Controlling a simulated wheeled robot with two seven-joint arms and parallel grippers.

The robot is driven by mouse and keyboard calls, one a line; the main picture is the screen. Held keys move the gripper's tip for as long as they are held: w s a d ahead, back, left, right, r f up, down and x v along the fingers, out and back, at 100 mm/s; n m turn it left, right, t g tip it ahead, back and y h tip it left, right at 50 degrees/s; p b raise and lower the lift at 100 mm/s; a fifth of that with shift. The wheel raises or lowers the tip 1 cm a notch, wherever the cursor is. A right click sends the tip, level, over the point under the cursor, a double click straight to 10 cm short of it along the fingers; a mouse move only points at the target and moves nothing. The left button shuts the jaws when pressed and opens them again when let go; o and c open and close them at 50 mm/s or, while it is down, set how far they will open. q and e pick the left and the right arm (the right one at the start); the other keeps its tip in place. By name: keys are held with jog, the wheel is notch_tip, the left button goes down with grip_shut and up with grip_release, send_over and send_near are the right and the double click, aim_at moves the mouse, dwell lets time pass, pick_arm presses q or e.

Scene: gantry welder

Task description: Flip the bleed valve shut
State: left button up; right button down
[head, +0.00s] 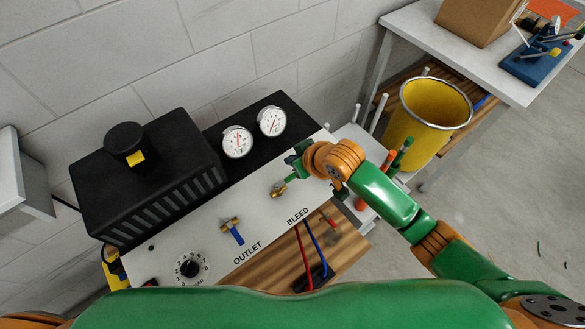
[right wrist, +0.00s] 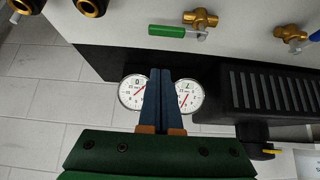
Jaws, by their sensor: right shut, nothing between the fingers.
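The bleed valve (head: 279,189) is a brass fitting with a green lever on the white panel, above the word BLEED. In the head view its lever runs up and right toward my right gripper (head: 298,161), which partly hides that area. In the right wrist view the brass body (right wrist: 200,18) and green lever (right wrist: 168,31) show clearly, the lever lying sideways along the panel. My right gripper (right wrist: 160,72) is shut and empty, its blue fingertips a little short of the lever in the picture. I cannot tell whether they touch it. My left gripper is out of view.
The outlet valve (head: 231,228) has a blue lever. Two gauges (head: 238,141) (head: 271,121) sit behind on the black strip, beside a black vented box (head: 150,180). A dial (head: 189,268) is near the panel's front.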

aim_at(288, 180)
jog(key=b+x, duration=0.1)
jog(key=x, duration=0.5)
jog(key=shift+f, duration=0.15)
jog(key=s+d+p, duration=0.2)
jog(key=p, duration=0.1)
jog(key=shift+s+p, duration=0.3)
jog(key=shift+s, duration=0.05)
jog(key=shift+s+d, duration=0.1)
jog(key=shift+s, duration=0.05)
jog(key=shift+f, duration=0.1)
jog(key=shift+f, duration=0.1)
